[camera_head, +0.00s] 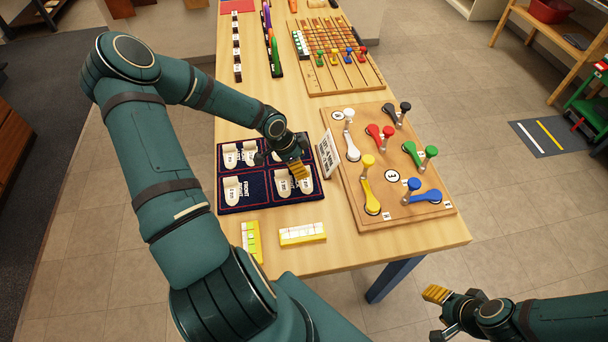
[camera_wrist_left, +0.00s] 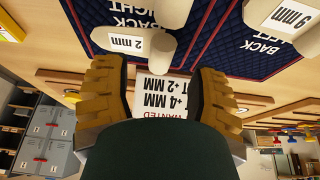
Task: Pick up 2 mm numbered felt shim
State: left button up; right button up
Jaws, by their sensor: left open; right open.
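A navy quilted mat (camera_head: 262,199) on the table holds several cream felt shims with thickness labels, including one at its front left (camera_head: 232,190). My left gripper (camera_head: 299,170) is over the mat's right half and hides part of it. In the left wrist view, a shim labelled 2 mm (camera_wrist_left: 150,14) lies on the mat beside the "BACK RIGHT" lettering. The open fingers of my left gripper (camera_wrist_left: 155,92) point toward its rounded end; I cannot tell whether they touch it. My right gripper (camera_head: 438,314) is open and empty, off the table.
A white card (camera_head: 325,155) stands right of the mat, reading "WANTED" and "+2 MM" in the left wrist view. A wooden board with coloured levers (camera_head: 430,215) is further right. Two yellow-and-white blocks (camera_head: 302,233) lie in front. A bead frame (camera_head: 335,80) stands behind.

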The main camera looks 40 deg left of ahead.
pick_arm(q)
jog(key=shift+x, duration=1.4)
jog(key=shift+c, duration=0.4)
jog(key=c, duration=0.9)
jog(key=shift+o, duration=0.2)
